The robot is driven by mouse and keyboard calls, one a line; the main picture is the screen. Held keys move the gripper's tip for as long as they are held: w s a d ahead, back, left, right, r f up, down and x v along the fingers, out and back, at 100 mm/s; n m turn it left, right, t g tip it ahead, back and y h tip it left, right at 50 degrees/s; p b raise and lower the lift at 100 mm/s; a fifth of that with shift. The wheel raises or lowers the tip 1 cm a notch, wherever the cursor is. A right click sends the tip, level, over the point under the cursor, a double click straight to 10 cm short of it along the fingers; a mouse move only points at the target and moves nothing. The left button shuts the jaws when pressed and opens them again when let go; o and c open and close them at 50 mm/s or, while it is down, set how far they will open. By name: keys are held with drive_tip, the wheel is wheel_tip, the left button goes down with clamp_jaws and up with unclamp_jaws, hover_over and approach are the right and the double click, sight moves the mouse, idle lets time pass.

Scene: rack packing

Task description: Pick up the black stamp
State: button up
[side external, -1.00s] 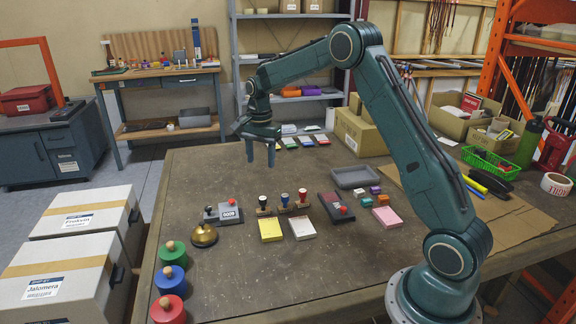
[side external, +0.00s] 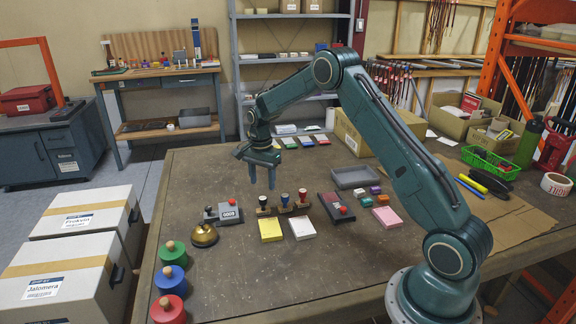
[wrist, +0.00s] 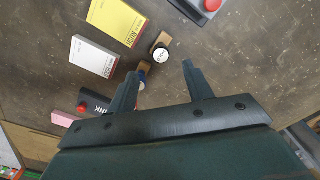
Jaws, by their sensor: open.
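The black stamp (side external: 263,205), with a dark handle on a small wooden block, stands upright at the left end of a row of stamps. In the wrist view the black stamp (wrist: 160,52) shows from above with a pale round top, just beyond the fingertips. My gripper (side external: 262,184) is open and empty, pointing down above the stamp and apart from it. In the wrist view the fingers of my gripper (wrist: 160,73) are spread. A blue stamp (side external: 285,201) and a red stamp (side external: 303,198) stand to its right; the left finger partly hides the blue one in the wrist view.
A yellow pad (side external: 271,229) and a white pad (side external: 302,228) lie in front of the stamps. A grey numbering stamper (side external: 229,214) and brass bell (side external: 204,235) are left. A black ink pad (side external: 336,207) and grey tray (side external: 354,178) are right. The near tabletop (side external: 290,270) is clear.

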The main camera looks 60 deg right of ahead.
sight(263, 198)
drive_tip(key=shift+f, duration=1.55)
drive_tip(key=shift+f, duration=0.15)
drive_tip(key=shift+f, duration=2.45)
drive_tip(key=shift+c, duration=0.4)
drive_tip(key=c, duration=1)
